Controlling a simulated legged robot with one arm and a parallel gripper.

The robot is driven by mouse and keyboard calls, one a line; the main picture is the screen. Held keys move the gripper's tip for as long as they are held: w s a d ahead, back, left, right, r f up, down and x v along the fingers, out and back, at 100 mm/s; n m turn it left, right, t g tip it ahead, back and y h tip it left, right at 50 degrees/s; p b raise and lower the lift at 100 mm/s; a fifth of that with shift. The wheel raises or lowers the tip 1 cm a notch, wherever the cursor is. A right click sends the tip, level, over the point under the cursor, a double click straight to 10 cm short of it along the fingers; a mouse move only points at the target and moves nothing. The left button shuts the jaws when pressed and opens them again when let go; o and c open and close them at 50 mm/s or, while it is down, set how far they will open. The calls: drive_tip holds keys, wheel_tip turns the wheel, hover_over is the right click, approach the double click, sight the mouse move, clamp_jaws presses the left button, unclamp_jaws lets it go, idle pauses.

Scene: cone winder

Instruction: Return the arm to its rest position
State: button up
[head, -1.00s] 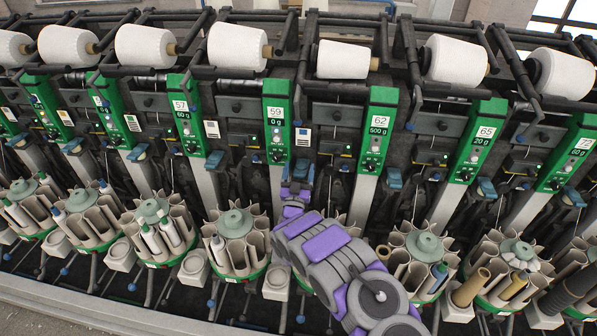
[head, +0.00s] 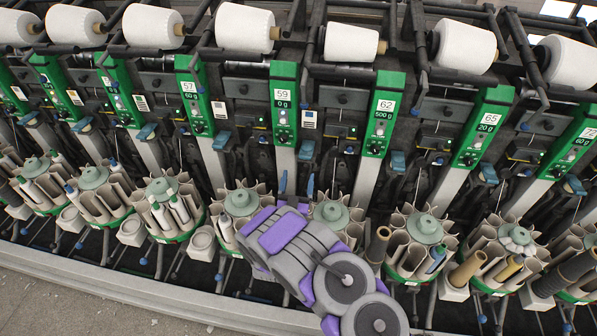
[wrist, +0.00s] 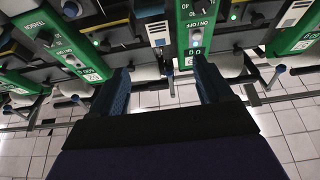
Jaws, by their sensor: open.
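My purple and grey arm reaches up from the bottom of the head view. My gripper (head: 297,186) is at its far end, with two blue fingers apart and nothing seen between them. It appears in front of the winder, just below the green panel marked 59 (head: 284,105) and above the round bobbin magazines. In the wrist view my gripper (wrist: 162,85) shows two separated blue fingers with an empty gap. Green panels (wrist: 194,30) lie beyond the fingers there. I cannot tell the exact gap between fingers and machine.
White yarn cones (head: 245,27) line the top of the machine. Magazines with tubes, such as the one at left centre (head: 165,205), run along its front, close around my arm. A pale rail (head: 150,297) edges the machine. Grey floor (head: 60,310) is open at lower left.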

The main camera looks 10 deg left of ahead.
drive_tip(key=shift+s, duration=0.2)
idle(0.4)
drive_tip(key=w+d+r+m+g, duration=0.2)
drive_tip(key=w+d+r+g, duration=0.5)
drive_tip(key=d, duration=0.3)
drive_tip(key=s+d+r+g, duration=0.2)
drive_tip(key=s+d+g, duration=0.1)
drive_tip(key=s+g, duration=0.15)
drive_tip(key=s+d+r+g, duration=0.3)
drive_tip(key=s+g, duration=0.1)
drive_tip(key=s, duration=1.2)
drive_tip(key=s+d+r+n+g+b, duration=0.1)
drive_tip(key=s+d+r+g, duration=0.2)
drive_tip(key=s, duration=1.3)
drive_tip(key=s+d+r+n+g, duration=0.1)
drive_tip(key=s+d+r+g, duration=0.2)
drive_tip(key=s, duration=1.4)
drive_tip(key=d+g, duration=0.2)
drive_tip(key=g, duration=0.1)
drive_tip(key=shift+y, duration=0.4)
drive_tip(key=shift+a, duration=0.1)
